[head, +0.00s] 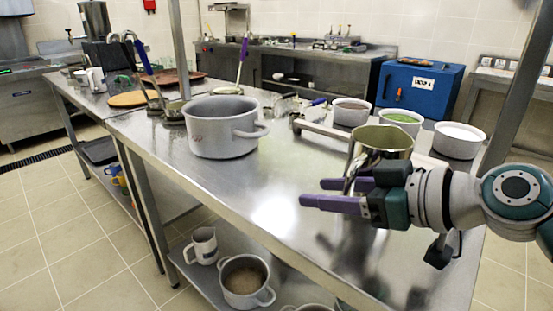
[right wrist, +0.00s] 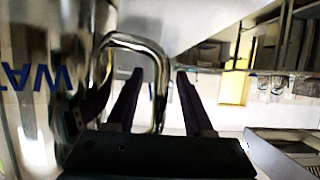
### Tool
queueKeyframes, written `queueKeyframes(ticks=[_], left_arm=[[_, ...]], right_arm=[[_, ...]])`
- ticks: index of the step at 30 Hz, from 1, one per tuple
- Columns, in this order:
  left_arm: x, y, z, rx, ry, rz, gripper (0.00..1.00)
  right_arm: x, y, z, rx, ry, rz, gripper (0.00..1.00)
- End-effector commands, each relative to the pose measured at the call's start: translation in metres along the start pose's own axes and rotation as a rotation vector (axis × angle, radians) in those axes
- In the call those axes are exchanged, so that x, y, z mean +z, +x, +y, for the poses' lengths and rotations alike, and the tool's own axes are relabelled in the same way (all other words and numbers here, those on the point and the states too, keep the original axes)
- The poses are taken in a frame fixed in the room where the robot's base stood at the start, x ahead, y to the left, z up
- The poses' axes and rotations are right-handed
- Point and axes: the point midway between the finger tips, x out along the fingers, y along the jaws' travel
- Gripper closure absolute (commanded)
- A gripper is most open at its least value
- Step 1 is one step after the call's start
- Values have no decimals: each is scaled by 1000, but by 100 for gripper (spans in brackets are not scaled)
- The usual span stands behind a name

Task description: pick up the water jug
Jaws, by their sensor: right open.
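The water jug (head: 382,138) is a shiny metal vessel standing on the steel table near its right end, partly hidden behind my right gripper in the head view. In the right wrist view its curved wall (right wrist: 28,100) fills the left side, with blue letters reading "WAT" upside down. Its squared metal handle (right wrist: 150,44) reaches in between the fingers. My right gripper (head: 312,192) is open beside the jug, and its two fingers in the right wrist view (right wrist: 160,78) lie either side of the handle. My left gripper is not in view.
A large grey stockpot (head: 221,138) stands mid-table. Behind the jug are tubs, including one of green food (head: 403,118) and a white one (head: 459,140). A pot (head: 245,282) and a mug (head: 203,245) sit on the lower shelf. The table front left of my gripper is clear.

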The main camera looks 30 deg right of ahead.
Motion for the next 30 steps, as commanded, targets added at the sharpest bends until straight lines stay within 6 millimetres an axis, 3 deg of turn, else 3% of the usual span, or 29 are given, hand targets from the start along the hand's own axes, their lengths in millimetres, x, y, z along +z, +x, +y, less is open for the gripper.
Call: queueKeyframes(ticks=[5, 19, 30], left_arm=[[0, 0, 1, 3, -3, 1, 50], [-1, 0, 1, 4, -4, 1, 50], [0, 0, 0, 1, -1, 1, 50]], right_arm=[[0, 0, 0, 0, 0, 0, 48], [0, 0, 0, 0, 0, 0, 100], [0, 0, 0, 0, 1, 0, 100]])
